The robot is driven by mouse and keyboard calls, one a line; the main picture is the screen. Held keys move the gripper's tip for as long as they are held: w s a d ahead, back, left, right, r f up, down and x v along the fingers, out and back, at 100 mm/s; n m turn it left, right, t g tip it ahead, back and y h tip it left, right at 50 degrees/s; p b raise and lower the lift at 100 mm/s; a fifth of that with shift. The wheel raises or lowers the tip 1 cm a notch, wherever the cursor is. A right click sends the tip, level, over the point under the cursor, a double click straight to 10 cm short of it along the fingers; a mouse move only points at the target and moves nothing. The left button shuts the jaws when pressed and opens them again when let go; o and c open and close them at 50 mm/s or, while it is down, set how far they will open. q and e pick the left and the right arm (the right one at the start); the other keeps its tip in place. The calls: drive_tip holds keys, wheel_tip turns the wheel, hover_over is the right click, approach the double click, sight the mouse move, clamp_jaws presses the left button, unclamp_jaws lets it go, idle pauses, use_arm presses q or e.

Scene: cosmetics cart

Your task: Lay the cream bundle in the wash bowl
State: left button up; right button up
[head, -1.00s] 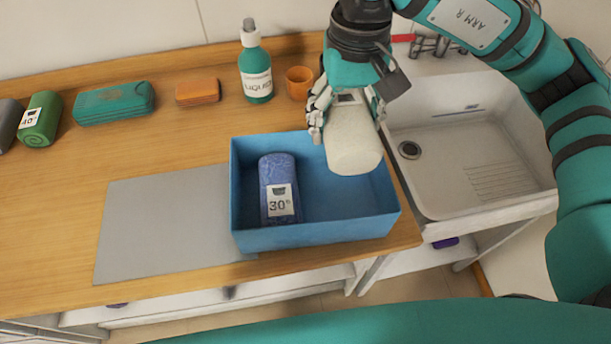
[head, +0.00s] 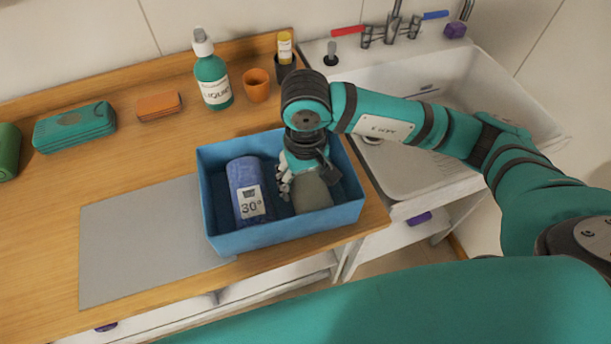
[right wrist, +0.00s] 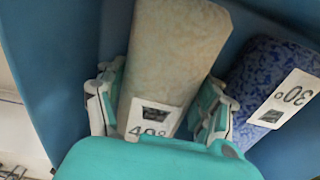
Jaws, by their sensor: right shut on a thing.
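The cream bundle (head: 313,194) is down inside the blue rectangular wash bowl (head: 290,232), in its right part. My right gripper (head: 297,184) reaches down into the bowl and is shut on the bundle. In the right wrist view the cream bundle (right wrist: 178,50) with its "40" label lies between the two fingers of my right gripper (right wrist: 158,103). A blue bundle (head: 246,183) labelled 30° lies on the bowl's left side, beside the cream one. Whether the cream bundle touches the floor of the bowl cannot be told. My left gripper is not in view.
A grey mat (head: 140,240) lies left of the bowl. Behind stand a green bottle (head: 213,83), an orange cup (head: 256,86) and a dark cup (head: 286,67). A white sink (head: 400,185) is on the right.

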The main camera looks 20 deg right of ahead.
sight(306, 174)
drive_tip(key=shift+f, duration=0.2)
drive_tip(key=o, duration=1.1)
drive_tip(key=shift+c, duration=0.2)
drive_tip(key=shift+r, duration=0.35)
wheel_tip(306, 174, up, 12)
drive_tip(key=shift+f+b, duration=0.2)
drive_tip(key=shift+b, duration=1)
